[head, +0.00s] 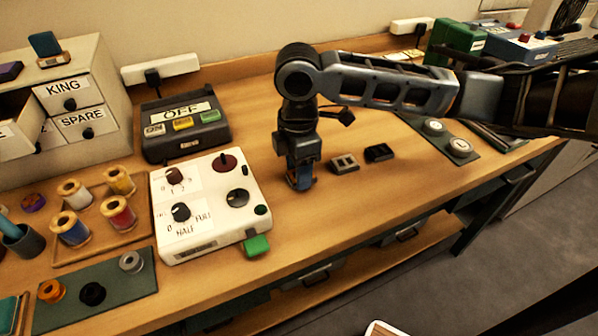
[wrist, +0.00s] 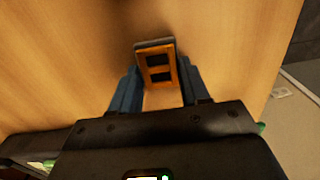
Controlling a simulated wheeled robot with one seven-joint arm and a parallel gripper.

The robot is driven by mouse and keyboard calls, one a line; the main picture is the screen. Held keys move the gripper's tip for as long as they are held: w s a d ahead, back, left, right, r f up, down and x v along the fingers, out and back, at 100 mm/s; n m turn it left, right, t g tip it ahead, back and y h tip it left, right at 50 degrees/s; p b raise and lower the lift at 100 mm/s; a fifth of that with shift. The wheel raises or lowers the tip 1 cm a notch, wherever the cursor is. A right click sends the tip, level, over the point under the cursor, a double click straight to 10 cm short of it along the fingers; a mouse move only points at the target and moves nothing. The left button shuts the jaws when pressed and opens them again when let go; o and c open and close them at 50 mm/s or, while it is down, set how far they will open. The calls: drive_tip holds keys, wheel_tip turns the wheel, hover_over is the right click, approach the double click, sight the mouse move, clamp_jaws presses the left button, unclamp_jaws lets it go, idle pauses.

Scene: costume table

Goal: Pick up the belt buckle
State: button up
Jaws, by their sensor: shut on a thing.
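My gripper (head: 301,185) points down at the table, right of the white control box. In the wrist view, the belt buckle (wrist: 158,66), an orange-brown frame with two dark square openings, sits between the blue fingers of my gripper (wrist: 158,88). The gripper is shut on it. In the head view the fingers hide most of the buckle, and it is low, at or just above the table top; I cannot tell whether it touches. A grey piece with two openings (head: 344,163) and a similar black piece (head: 379,153) lie to the right, apart from the gripper.
The white control box (head: 199,245) with knobs stands left of the gripper. A dark device marked OFF (head: 184,148) is behind it. A tray of thread spools (head: 70,257) and a drawer cabinet (head: 113,92) are farther left. The table (head: 322,222) is clear in front.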

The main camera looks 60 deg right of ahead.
drive_tip(key=r, duration=0.3)
drive_tip(key=shift+s+d+r+b, duration=0.3)
drive_tip(key=s+d+r+b, duration=0.1)
drive_tip(key=s+d+r, duration=0.5)
drive_tip(key=s+d, duration=0.1)
drive_tip(key=shift+s+r, duration=0.25)
drive_tip(key=shift+s, duration=0.3)
